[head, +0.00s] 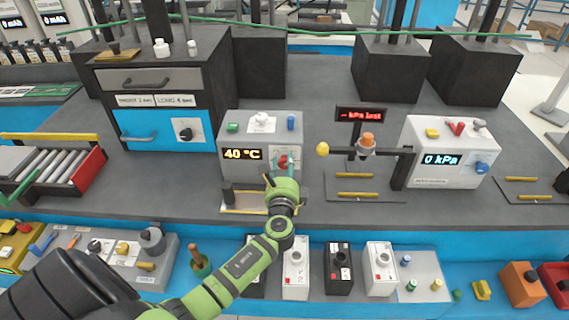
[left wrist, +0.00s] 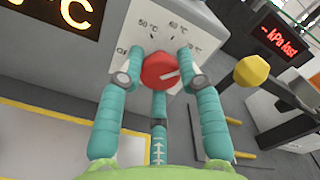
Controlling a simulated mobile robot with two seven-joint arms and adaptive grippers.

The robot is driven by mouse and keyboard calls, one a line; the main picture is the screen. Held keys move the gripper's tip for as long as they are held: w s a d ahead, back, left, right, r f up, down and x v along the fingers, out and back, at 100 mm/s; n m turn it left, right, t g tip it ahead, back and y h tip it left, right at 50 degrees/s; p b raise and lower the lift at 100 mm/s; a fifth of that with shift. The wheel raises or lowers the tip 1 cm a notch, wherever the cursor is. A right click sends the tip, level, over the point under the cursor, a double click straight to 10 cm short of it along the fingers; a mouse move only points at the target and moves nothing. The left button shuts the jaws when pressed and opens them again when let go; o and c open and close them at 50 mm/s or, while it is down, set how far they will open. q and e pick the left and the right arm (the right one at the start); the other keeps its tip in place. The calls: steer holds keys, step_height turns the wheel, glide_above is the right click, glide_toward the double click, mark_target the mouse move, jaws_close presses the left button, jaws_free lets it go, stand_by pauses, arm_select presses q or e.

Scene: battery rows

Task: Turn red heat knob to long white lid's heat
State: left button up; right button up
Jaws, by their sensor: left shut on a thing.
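The red heat knob (head: 283,162) is on the front of a white heater box (head: 236,124) whose display (head: 242,154) reads 40 °C. My left gripper (head: 282,177) is shut on the knob. In the left wrist view the gripper's teal fingers (left wrist: 160,70) close around the sides of the red knob (left wrist: 158,71). The knob's white pointer line points right and slightly up. Marks of 50 °C and 60 °C show above the knob; other marks are partly hidden by the fingers. I cannot make out which thing is the long white lid. My right gripper is not in view.
A dark cabinet (head: 160,80) with a drawer and a blue door stands left of the heater. To the right are a yellow-ended clamp stand (head: 323,149) and a white box showing 0 kPa (head: 450,175). Several small bottle-like boxes (head: 380,270) stand along the front.

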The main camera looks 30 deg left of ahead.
arm_select(q)
steer(key=shift+a+m, duration=0.1)
steer(key=shift+m, duration=0.7)
steer(key=shift+p, duration=0.3)
steer(key=o, duration=1.1)
steer(key=shift+r, duration=0.1)
steer(key=shift+o, duration=0.2)
steer(key=shift+s, duration=0.1)
steer(key=shift+s+d, duration=0.25)
steer(key=shift+d, duration=0.05)
steer(key=v, duration=1.1)
steer(key=shift+s, duration=0.2)
steer(key=shift+a, duration=0.15)
